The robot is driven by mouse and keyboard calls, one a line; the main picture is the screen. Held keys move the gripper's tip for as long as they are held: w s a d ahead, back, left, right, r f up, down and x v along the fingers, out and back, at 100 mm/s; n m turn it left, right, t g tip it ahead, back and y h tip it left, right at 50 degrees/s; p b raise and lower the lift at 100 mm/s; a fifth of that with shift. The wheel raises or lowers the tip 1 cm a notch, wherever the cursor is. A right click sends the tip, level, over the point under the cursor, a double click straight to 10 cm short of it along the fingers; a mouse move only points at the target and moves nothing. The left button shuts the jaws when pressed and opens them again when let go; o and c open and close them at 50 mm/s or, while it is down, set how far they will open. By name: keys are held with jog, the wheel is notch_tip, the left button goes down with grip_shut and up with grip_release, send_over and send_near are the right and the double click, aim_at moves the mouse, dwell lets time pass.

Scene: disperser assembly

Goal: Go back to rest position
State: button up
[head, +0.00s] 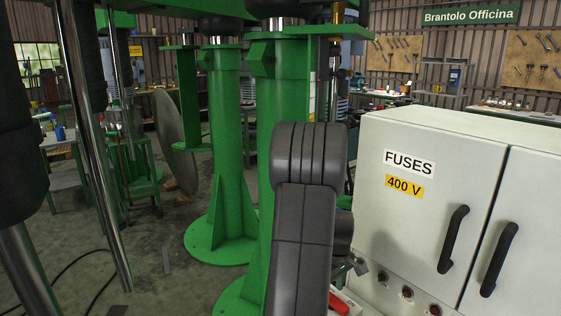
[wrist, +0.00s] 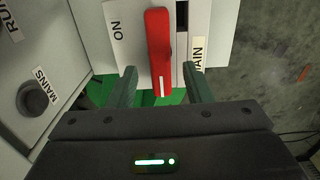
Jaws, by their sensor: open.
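My gripper (wrist: 159,72) is open in the wrist view, with its two green-grey fingers spread apart. A red switch lever (wrist: 159,45) on a white panel (wrist: 133,48) marked ON and MAIN lies between and ahead of the fingers. A gap shows on each side of the lever, and neither finger appears to touch it. In the head view part of the red lever (head: 339,304) shows at the bottom, right of my dark arm. My arm hides most of the gripper there.
A pale cabinet (head: 420,240) marked FUSES 400 V, with black handles, stands close on the right. Green machine columns (head: 225,150) stand behind my arm. A black knob (wrist: 32,98) marked MAINS is at left in the wrist view. Floor (head: 165,235) shows at left.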

notch_tip(320, 180, down, 2)
jog(key=shift+f, duration=0.3)
jog(key=m, duration=0.7)
jog(key=shift+d+p, duration=0.15)
jog(key=shift+p, duration=0.25)
jog(key=shift+r+m, duration=0.1)
jog(key=shift+m, duration=0.2)
